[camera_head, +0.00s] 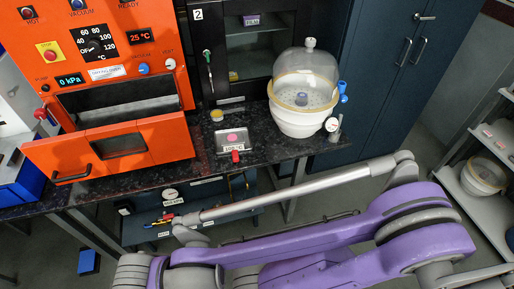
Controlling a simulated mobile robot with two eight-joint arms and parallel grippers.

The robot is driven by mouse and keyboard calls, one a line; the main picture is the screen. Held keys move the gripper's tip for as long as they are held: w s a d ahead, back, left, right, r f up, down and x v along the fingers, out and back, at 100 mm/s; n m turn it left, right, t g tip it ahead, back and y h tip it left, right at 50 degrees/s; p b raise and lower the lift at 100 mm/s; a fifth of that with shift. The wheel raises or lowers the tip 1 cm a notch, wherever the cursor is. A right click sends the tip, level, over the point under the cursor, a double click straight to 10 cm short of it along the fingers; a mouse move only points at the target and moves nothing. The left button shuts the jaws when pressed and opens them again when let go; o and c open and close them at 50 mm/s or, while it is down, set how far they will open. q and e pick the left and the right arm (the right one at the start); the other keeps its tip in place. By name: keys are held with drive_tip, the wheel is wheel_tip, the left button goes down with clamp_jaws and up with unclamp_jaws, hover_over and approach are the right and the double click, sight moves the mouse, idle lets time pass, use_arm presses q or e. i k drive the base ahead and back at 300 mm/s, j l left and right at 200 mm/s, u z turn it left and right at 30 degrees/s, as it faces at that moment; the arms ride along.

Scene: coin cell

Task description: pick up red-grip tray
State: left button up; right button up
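The red-grip tray (222,148) is a small, pale, square tray on the dark speckled bench, between the orange oven and the glass desiccator. A pink disc lies on it, and a small label is on its front. Its red grip (236,156) points toward the bench's front edge. A purple and grey arm of mine crosses the lower part of the view, in front of the bench and apart from the tray. Neither of my grippers shows in this view.
The orange oven (170,95) has its door (60,155) lowered at the left. A domed desiccator (298,121) stands right of the tray. A black cabinet (205,30) is behind. A small amber-topped jar (217,115) sits behind the tray. Shelving (490,210) is at the right.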

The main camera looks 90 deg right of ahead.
sight(233, 140)
drive_tip(key=z, duration=2.95)
